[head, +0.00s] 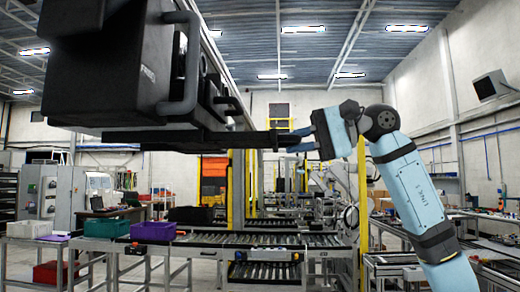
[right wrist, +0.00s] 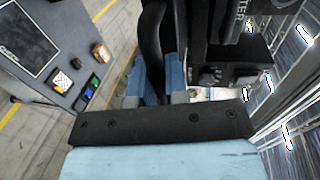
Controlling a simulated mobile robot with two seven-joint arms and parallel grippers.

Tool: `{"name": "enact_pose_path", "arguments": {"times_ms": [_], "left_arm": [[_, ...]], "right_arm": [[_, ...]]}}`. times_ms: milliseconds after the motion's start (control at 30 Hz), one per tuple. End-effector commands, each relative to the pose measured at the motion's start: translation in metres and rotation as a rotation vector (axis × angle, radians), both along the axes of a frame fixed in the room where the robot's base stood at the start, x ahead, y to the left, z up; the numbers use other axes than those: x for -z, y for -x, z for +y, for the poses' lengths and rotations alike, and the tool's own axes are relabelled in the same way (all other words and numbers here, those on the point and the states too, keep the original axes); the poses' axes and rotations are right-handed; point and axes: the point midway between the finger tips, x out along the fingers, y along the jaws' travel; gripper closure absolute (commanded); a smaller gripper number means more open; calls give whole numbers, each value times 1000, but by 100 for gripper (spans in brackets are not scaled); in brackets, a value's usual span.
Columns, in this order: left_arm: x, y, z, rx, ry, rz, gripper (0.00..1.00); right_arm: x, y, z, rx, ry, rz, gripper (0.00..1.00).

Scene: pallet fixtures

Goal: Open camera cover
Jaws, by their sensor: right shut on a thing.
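A large black camera (head: 110,65) fills the upper left of the head view, very close, with a bar-shaped handle (head: 190,65) on its right side. A long flat black bar (head: 225,140) runs from under the camera to the right; it looks like part of the cover, but where it joins is unclear. My right gripper (head: 290,141) is shut on the bar's far right end. In the right wrist view its blue fingers (right wrist: 155,80) sit on both sides of a dark curved strip (right wrist: 152,35), and part of the camera (right wrist: 225,50) shows to the right. My left gripper is out of view.
Below, a roller conveyor (head: 250,240) crosses the hall, with a teal bin (head: 107,226), a purple bin (head: 153,231) and a white bin (head: 29,229) on tables at left. A grey table (right wrist: 65,60) with small items shows in the right wrist view.

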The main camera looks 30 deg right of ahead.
Motion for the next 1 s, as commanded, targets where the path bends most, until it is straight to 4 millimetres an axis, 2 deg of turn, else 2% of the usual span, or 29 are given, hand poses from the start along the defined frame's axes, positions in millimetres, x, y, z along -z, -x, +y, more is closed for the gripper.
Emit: {"name": "enact_pose_path", "arguments": {"times_ms": [33, 133, 467, 500, 567, 600, 867, 1000], "left_arm": [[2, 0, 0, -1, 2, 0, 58], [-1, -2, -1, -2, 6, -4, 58], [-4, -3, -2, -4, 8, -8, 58], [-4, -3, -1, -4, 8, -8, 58], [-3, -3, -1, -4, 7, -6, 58], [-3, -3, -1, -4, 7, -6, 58], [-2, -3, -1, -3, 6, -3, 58], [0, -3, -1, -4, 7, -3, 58]], "right_arm": [[2, 5, -8, 4, 0, 0, 100], [1, 12, -16, 2, -1, -1, 100], [0, 14, -18, 0, 0, 0, 100], [0, 14, -18, 0, 0, 0, 79], [0, 14, -18, 0, 0, 0, 65], [0, 14, -18, 0, 0, 0, 61], [0, 14, -18, 0, 0, 0, 61], [-2, 20, -27, 3, 0, -1, 61]]}}
